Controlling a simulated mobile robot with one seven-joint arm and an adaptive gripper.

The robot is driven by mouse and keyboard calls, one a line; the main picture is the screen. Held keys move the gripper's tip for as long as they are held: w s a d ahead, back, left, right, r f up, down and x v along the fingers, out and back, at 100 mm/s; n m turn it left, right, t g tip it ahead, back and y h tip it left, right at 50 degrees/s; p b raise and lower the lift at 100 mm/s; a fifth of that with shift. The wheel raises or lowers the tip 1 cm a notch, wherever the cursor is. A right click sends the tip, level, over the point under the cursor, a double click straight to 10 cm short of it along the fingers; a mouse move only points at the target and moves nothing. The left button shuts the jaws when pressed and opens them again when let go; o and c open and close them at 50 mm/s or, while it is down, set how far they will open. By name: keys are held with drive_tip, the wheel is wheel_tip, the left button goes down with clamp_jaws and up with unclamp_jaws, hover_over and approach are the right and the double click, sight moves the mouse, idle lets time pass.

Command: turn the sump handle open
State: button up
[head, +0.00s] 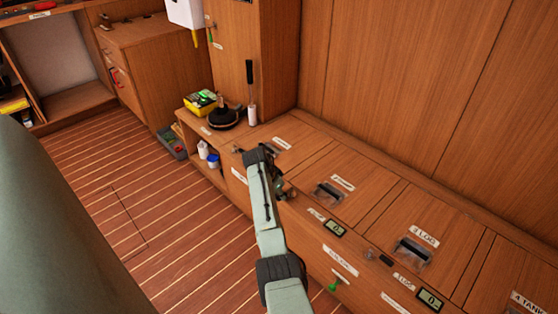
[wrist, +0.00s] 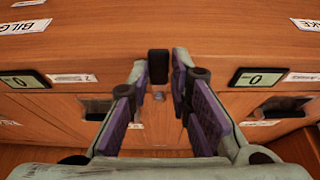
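A short black handle (wrist: 158,66) stands at the wooden locker edge in the wrist view. I take it for the sump handle, but the small label (wrist: 73,78) to its left is too blurred to read fully. My gripper (wrist: 160,70) is open, with its purple-padded fingers on either side of the handle. I cannot tell whether either finger touches it. In the head view my gripper (head: 272,167) is over the locker's front edge, and my arm hides the handle there.
Small displays sit left (wrist: 23,80) and right (wrist: 258,77) of the handle. The locker top has several lids with recessed pulls, one labelled 3 LOG (head: 424,236). A green-tipped pull (head: 334,283) is on the front. A black round object (head: 224,118) stands beyond my gripper.

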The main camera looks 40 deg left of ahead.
drive_tip(key=o, duration=0.4)
drive_tip(key=v, duration=1.2)
idle(0.3)
